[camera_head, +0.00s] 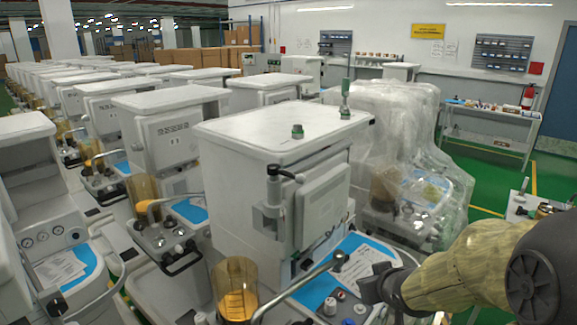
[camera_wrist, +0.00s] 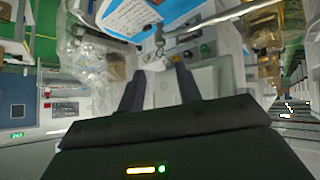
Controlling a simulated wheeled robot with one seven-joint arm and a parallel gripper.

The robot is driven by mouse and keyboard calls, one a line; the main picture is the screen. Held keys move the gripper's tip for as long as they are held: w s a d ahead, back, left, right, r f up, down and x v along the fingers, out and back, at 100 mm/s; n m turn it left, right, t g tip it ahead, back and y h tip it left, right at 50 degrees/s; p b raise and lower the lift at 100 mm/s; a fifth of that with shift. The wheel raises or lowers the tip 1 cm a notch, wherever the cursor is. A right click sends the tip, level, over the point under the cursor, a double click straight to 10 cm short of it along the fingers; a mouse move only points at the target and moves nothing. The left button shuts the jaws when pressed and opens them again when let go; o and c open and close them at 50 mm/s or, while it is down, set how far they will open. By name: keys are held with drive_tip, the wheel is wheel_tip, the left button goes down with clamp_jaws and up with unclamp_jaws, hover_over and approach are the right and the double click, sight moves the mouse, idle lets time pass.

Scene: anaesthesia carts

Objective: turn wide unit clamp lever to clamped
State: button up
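The nearest white cart (camera_head: 285,125) stands in the middle of the head view. A grey upright clamp (camera_head: 272,195) is on its front, beside a grey panel. My gripper (camera_head: 372,284) is low and to the right of the clamp, over the cart's blue work surface, apart from the lever. In the wrist view my gripper's two dark fingers (camera_wrist: 161,88) stand apart with nothing between them. I cannot make out the lever in the wrist view.
An amber canister (camera_head: 236,290) and a curved metal bar (camera_head: 300,280) stand at the cart's front. A plastic-wrapped cart (camera_head: 395,125) is close on the right. Rows of similar carts fill the left. Green floor (camera_head: 480,170) is open at the right.

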drive_tip(key=w+a+r+n+t+y+p, duration=0.25)
drive_tip(key=w+r+n+y, duration=0.2)
drive_tip(key=r, duration=0.65)
drive_tip(key=n+g+y+p, duration=0.1)
drive_tip(key=n+y+p, duration=0.1)
drive_tip(key=n+y, duration=0.5)
approach(296, 177)
drive_tip(key=s+d+f+m+y, duration=0.2)
drive_tip(key=d, duration=0.3)
drive_tip(key=shift+w+a+r, duration=0.15)
drive_tip(key=shift+w+a, duration=0.05)
drive_tip(key=shift+a, duration=0.05)
drive_tip(key=p+x, duration=0.3)
drive_tip(key=x, duration=1.3)
drive_tip(key=shift+w+a, duration=0.1)
drive_tip(key=shift+w, duration=0.1)
drive_tip(key=shift+w+a+p, duration=0.35)
drive_tip(key=shift+a, duration=0.1)
clamp_jaws()
